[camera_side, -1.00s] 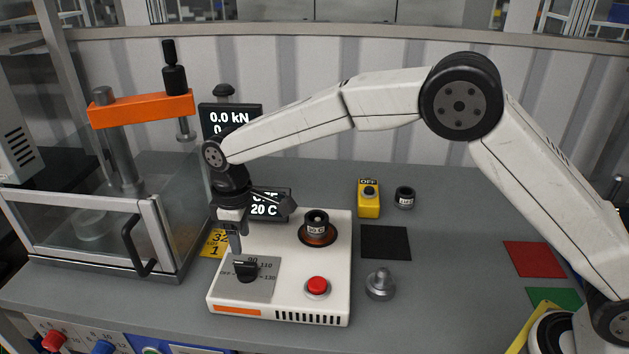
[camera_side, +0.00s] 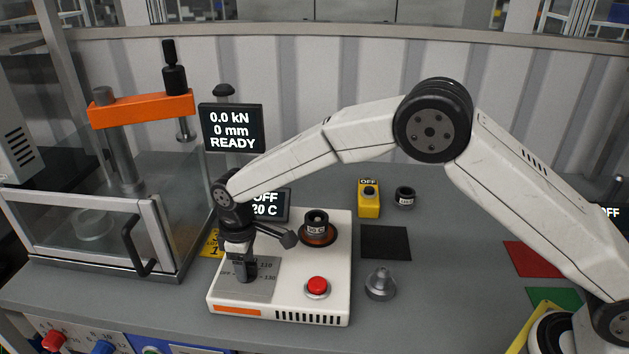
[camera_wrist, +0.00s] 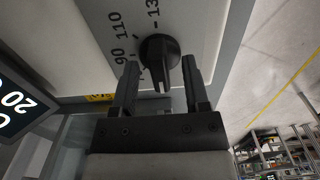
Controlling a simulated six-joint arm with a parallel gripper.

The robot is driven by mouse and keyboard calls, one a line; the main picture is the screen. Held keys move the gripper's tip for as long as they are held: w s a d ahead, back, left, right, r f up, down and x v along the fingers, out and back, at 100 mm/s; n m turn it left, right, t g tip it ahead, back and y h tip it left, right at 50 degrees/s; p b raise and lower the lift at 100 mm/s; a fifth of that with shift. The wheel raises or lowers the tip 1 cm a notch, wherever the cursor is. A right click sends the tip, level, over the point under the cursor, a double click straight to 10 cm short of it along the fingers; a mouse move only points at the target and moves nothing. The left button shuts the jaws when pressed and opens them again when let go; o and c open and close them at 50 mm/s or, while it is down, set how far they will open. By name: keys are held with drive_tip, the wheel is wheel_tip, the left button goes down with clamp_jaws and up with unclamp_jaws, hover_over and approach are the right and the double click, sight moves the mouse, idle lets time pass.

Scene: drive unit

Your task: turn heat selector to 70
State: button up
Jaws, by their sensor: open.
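The heat selector is a black pointer knob on a grey scale plate (camera_side: 262,288) at the front left of the white heater unit (camera_side: 338,255). In the side view my gripper (camera_side: 246,275) is right over the knob and mostly hides it. In the wrist view the knob (camera_wrist: 159,55) lies between the tips of my open gripper (camera_wrist: 162,85), with a gap visible on both sides. Its pointer faces back toward my gripper's palm. The 90, 110 and 130 marks show; other marks are covered. The heater display (camera_side: 268,205) reads OFF and 20 C.
A red button (camera_side: 317,286) and a ring-shaped part on an orange-rimmed seat (camera_side: 317,226) are on the same unit. A metal part (camera_side: 380,284) stands to its right. The glass-guarded press (camera_side: 140,220) is at the left. A yellow switch box (camera_side: 369,198) stands behind.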

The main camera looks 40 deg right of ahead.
drive_tip(key=shift+f, duration=0.15)
drive_tip(key=shift+c, duration=0.2)
clamp_jaws()
drive_tip(key=shift+m, duration=0.5)
drive_tip(key=m, duration=0.3)
drive_tip(key=shift+m, duration=2.4)
